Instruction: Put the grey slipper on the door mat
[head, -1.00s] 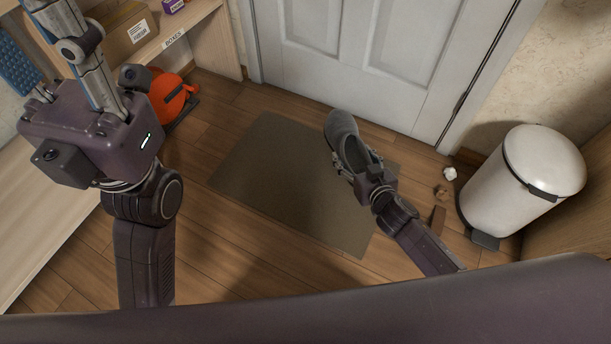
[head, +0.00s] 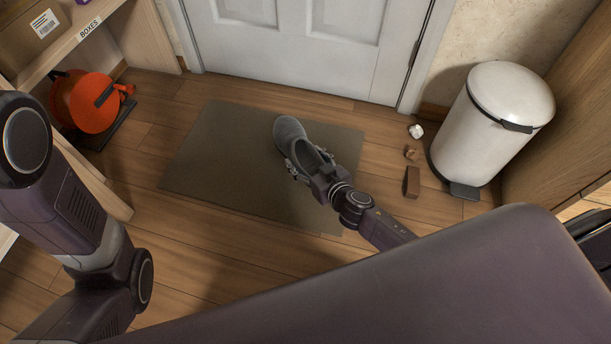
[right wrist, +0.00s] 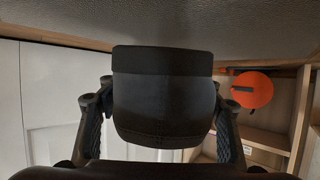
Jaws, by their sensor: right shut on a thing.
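The grey slipper (head: 290,131) is over the right half of the grey-brown door mat (head: 215,160) in the head view, its toe pointing toward the door. My right gripper (head: 304,166) is shut on its heel end, with one finger on each side. In the right wrist view the dark slipper (right wrist: 163,95) fills the middle between the two fingers (right wrist: 160,110), and the mat's surface (right wrist: 160,22) spans the top. I cannot tell whether the slipper's sole touches the mat. My left arm is at the left; its gripper is out of view.
A white pedal bin (head: 492,120) stands at the right, with small litter and a brown block (head: 411,182) beside it. An orange reel (head: 85,102) is at the left by the shelf (head: 75,55). The door (head: 310,45) is behind the mat.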

